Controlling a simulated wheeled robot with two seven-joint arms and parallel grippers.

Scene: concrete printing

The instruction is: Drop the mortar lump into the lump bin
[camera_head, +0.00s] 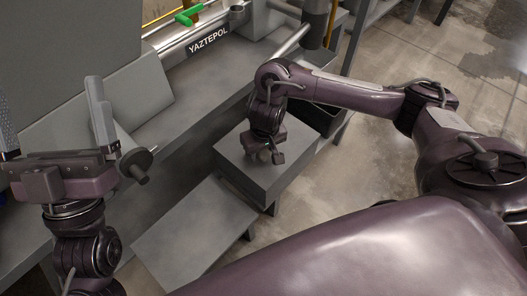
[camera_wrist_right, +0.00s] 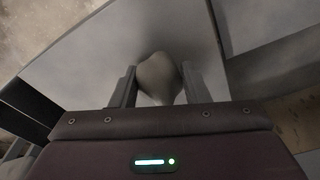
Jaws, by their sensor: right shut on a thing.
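The mortar lump (camera_wrist_right: 160,78) is a pale grey-beige rounded piece between the fingers in the right wrist view. My right gripper (camera_wrist_right: 158,88) is shut on it. In the head view my right gripper (camera_head: 264,157) points down over the top of a grey box-like stand (camera_head: 236,165); the lump is mostly hidden there by the gripper. I cannot tell if the lump touches the stand. A dark open container (camera_head: 322,119), possibly the lump bin, is just behind the stand, partly covered by my right arm. My left gripper (camera_head: 55,120) is open and empty at the left.
A lower grey sloping panel (camera_head: 195,235) is in front of the stand. A long grey bench with a machine labelled YAZTEPOL (camera_head: 208,41) and a green handle (camera_head: 189,16) runs along the back left. Concrete floor (camera_head: 450,70) is open at the upper right.

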